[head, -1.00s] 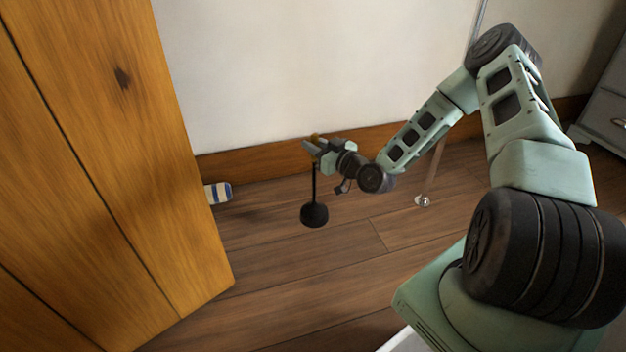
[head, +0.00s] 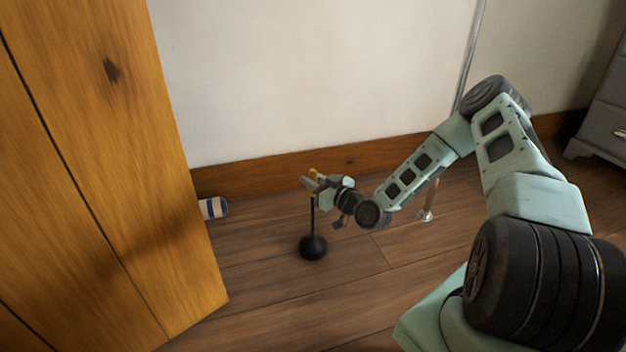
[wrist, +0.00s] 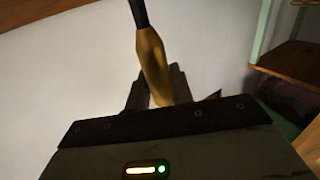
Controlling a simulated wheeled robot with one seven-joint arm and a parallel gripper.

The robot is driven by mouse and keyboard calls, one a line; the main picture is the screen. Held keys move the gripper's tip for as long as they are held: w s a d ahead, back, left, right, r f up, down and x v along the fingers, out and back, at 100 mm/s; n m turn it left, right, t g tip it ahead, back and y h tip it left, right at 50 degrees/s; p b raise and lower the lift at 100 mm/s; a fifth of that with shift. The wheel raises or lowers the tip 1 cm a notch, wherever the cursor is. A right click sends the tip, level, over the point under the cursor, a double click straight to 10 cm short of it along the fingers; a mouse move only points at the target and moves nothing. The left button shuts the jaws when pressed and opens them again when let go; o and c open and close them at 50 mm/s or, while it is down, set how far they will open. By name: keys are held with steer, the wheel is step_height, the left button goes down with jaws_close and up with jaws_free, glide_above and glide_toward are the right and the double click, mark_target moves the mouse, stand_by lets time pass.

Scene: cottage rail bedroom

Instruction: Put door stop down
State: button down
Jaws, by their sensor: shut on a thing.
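The door stop has a round black base (head: 312,248), a thin black upright stem and a brass-coloured handle at its top. My gripper (head: 314,186) is shut on the handle, with the stem hanging straight down below it. In the wrist view the brass handle (wrist: 151,60) lies between the dark fingers of my gripper (wrist: 155,88), and the black stem runs on to the top edge. The base is at or very close to the wooden floor (head: 275,285); I cannot tell whether it touches.
A wooden door (head: 120,170) stands at the left. A blue-and-white striped thing (head: 213,207) lies by its edge near the skirting board (head: 260,178). A metal pole (head: 427,205) stands behind my arm. A grey cabinet (head: 603,115) is at the right. Floor around the base is clear.

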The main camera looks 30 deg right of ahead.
steer(key=c, duration=1.2)
jaws_free()
steer(key=shift+f, duration=0.15)
